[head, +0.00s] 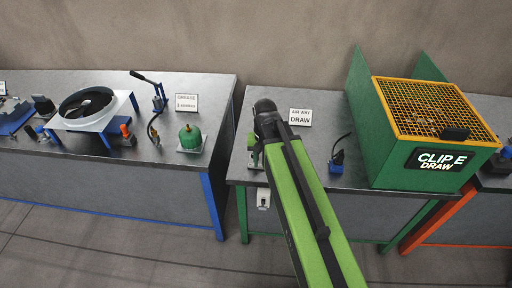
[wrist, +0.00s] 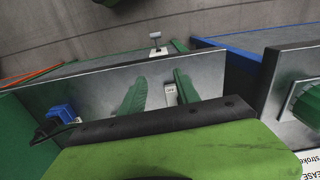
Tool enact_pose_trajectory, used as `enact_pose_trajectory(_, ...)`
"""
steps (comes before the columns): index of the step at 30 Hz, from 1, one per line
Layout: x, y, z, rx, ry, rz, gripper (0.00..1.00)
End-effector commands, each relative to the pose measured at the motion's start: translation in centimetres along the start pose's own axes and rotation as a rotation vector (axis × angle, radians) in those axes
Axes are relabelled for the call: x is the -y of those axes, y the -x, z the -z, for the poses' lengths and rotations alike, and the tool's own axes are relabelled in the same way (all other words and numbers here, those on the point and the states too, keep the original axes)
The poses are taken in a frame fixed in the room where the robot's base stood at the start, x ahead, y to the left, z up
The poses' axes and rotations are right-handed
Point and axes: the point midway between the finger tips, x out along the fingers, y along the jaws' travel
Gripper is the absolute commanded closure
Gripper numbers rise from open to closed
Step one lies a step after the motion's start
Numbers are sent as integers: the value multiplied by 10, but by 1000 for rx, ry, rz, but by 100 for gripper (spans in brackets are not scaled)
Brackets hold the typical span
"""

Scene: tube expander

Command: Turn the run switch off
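A small white switch box (head: 263,197), likely the run switch, is on the front of the middle bench, just below the top's edge. A pale box (wrist: 157,51) with a light tab above it shows at the bench edge in the wrist view; I cannot read its on or off position. My gripper (wrist: 163,72) points toward that edge, with its two green fingers apart and nothing clearly held. In the head view my arm hides much of the gripper (head: 256,150), which is over the bench's front left, above the switch box. A small white labelled piece (wrist: 171,94) shows between the fingers.
The left bench holds a green dome (head: 190,137) and a hand lever (head: 150,85). A gap separates the benches.

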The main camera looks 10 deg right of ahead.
Motion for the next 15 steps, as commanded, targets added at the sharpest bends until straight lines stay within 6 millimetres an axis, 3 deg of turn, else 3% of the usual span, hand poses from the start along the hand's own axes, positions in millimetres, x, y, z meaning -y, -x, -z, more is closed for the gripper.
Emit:
enact_pose_trajectory(1,9,48,28,0,-99,0,62)
enact_pose_trajectory(6,26,101,77,0,-421,0,62)
enact_pose_trajectory(10,32,114,94,0,-552,0,62)
enact_pose_trajectory(15,32,109,94,0,-582,0,62)
